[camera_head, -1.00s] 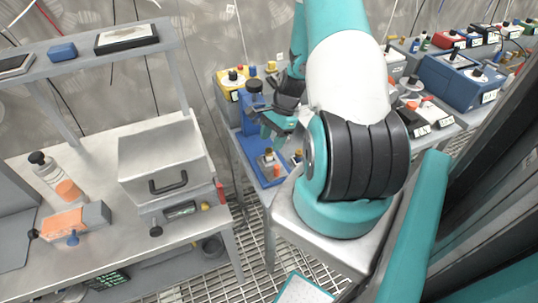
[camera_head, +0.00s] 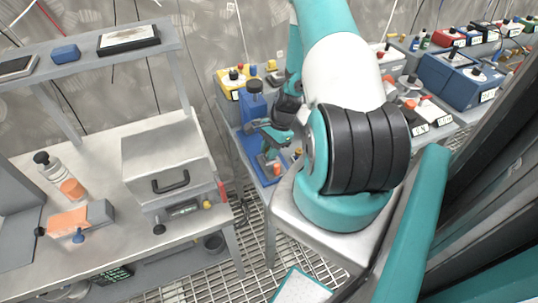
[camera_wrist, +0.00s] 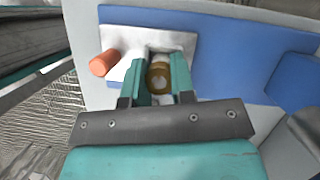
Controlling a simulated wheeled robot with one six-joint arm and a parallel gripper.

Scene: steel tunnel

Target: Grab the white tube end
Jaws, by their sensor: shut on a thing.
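My gripper (camera_wrist: 161,78) points down at a metal block (camera_wrist: 118,42) on a blue base (camera_wrist: 235,60) in the wrist view. Its two teal fingers are shut on the white tube end (camera_wrist: 159,85), which shows between them with a brass-coloured ring around it. In the head view my gripper (camera_head: 268,157) is low over the blue stand (camera_head: 254,105), and the tube end is hidden there. An orange knob (camera_wrist: 103,63) sits just left of the fingers in the wrist view.
A grey box with a black handle (camera_head: 167,160) stands on the left bench (camera_head: 110,140). A yellow box (camera_head: 231,81) is behind the blue stand. Blue boxes (camera_head: 462,80) and several bottles fill the right bench. Metal grating (camera_head: 215,265) lies between the benches.

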